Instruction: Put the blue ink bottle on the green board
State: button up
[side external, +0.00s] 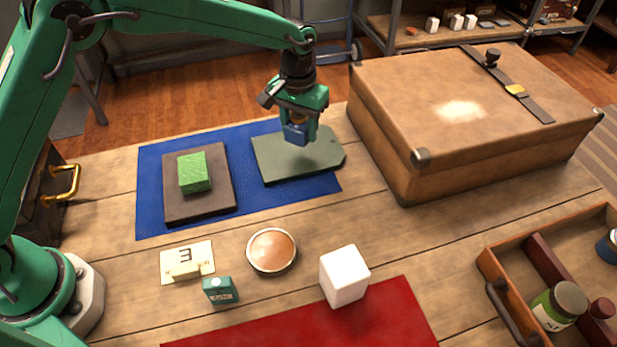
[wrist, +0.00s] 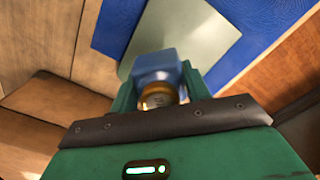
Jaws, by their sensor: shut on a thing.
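My gripper (side external: 298,127) is shut on the blue ink bottle (side external: 295,135). In the side view it holds the bottle over the green board (side external: 275,168), which lies on a blue cloth (side external: 150,200). I cannot tell for sure whether the bottle touches the board. In the wrist view the bottle (wrist: 157,66) sits between the jaws, its brownish-gold cap towards the camera, with the pale green board (wrist: 205,35) beyond it. The jaws hide the bottle's sides.
A dark board (side external: 200,213) with a green block (side external: 195,172) lies left of the green board. A big tan case (side external: 400,160) stands close on the right. In front are a round brown dish (side external: 271,251), a white cube (side external: 343,277), a number card (side external: 170,262) and a small teal box (side external: 220,290).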

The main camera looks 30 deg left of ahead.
aim_at(298, 149)
jog(key=shift+w+a+f, duration=0.7)
jog(key=shift+w, duration=0.2)
jog(key=shift+f, duration=2)
jog(key=shift+f, duration=0.1)
jog(key=o, duration=1)
jog(key=shift+o, duration=0.2)
notch_tip(298, 149, up, 12)
jog(key=shift+f, duration=0.1)
jog(key=shift+r, duration=0.25)
